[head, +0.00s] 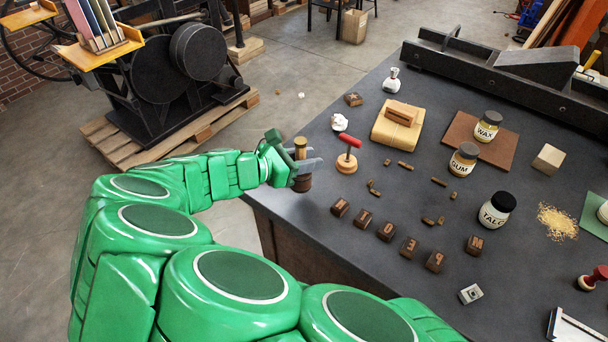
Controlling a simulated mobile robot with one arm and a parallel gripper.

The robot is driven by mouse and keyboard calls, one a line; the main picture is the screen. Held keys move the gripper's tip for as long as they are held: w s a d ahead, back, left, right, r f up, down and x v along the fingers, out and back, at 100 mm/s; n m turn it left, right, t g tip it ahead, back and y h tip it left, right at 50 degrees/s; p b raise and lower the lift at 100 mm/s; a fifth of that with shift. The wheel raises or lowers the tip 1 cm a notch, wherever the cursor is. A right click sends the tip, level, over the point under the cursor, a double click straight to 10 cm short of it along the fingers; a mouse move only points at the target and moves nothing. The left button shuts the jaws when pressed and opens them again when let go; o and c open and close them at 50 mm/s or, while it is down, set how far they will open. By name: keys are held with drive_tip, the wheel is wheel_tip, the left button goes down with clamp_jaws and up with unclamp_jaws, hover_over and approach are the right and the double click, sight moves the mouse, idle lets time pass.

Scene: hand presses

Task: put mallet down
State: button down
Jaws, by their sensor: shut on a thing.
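My gripper (304,168) is shut on the mallet, at the near left edge of the dark worktable (330,245). The mallet (303,184) is upright, with a light wooden handle end above the jaws and a dark brown head below them; its middle is hidden by the jaws. The head is over or on the tabletop close to the edge; I cannot tell whether it touches.
Several letter blocks (387,231) lie in a row to the right of the mallet. Small brown pieces (405,165), a yellow pad (390,132) and jars labelled GUM (463,160), WAX (487,128) and TALC (496,210) stand farther right.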

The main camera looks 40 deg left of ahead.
drive_tip(key=shift+f, duration=2.15)
drive_tip(key=c, duration=0.8)
unclamp_jaws()
drive_tip(key=shift+s+a+r, duration=0.1)
drive_tip(key=shift+s, duration=0.05)
drive_tip(key=s+a, duration=0.1)
drive_tip(key=s, duration=0.3)
drive_tip(key=s+a, duration=0.2)
drive_tip(key=s, duration=0.3)
drive_tip(key=s+a, duration=0.2)
drive_tip(key=s, duration=0.2)
drive_tip(key=shift+s+a+r, duration=0.2)
drive_tip(key=shift+a+r, duration=0.05)
drive_tip(key=shift+r, duration=0.1)
